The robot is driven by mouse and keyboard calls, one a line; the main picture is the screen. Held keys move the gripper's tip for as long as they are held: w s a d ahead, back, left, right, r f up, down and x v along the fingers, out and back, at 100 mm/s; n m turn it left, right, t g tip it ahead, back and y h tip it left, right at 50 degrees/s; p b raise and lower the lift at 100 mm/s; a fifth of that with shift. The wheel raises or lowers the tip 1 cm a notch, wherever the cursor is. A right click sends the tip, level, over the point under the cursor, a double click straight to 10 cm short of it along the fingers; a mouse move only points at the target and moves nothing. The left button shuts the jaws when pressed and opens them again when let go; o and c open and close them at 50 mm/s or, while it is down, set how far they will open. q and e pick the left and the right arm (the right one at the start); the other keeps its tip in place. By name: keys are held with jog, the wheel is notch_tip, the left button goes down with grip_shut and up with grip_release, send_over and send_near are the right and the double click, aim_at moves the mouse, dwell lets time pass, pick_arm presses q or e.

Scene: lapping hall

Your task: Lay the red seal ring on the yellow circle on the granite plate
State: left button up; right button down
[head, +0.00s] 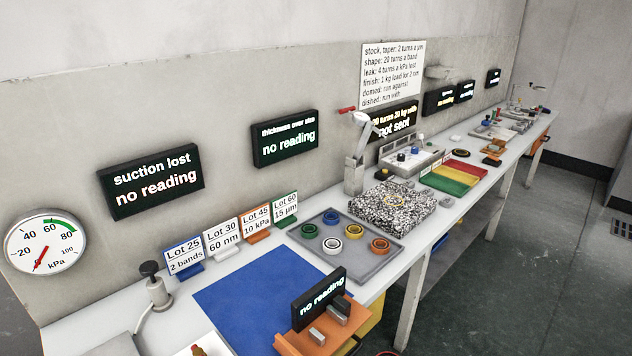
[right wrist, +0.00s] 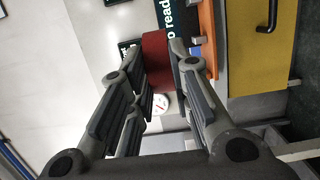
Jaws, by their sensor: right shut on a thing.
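The red seal ring (right wrist: 157,62) is between the fingertips of my right gripper (right wrist: 155,62) in the right wrist view, seen edge-on as a red band. The gripper is shut on it. A small red edge at the bottom of the head view may be the same ring; I cannot tell. The granite plate (head: 378,216) is a speckled black and white block on the bench in the head view. The yellow circle (head: 396,200) is on its top, partly lost in the speckle, with nothing seen on it. My left gripper is in neither view.
A grey tray (head: 374,265) with several coloured rings lies in front of the granite plate. A lever press (head: 355,170) stands behind the plate. An orange stand with a display (head: 319,297) is at the near bench edge, beside a blue mat (head: 245,300).

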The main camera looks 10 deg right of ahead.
jog(key=s+r+m+t+h, duration=0.1)
jog(key=s+r+m+h, duration=0.2)
jog(key=r+m+h, duration=0.2)
jog(key=shift+s+a+r+t+h, duration=0.25)
jog(key=shift+s+r+t+h, duration=0.15)
jog(key=shift+r+h, duration=1.4)
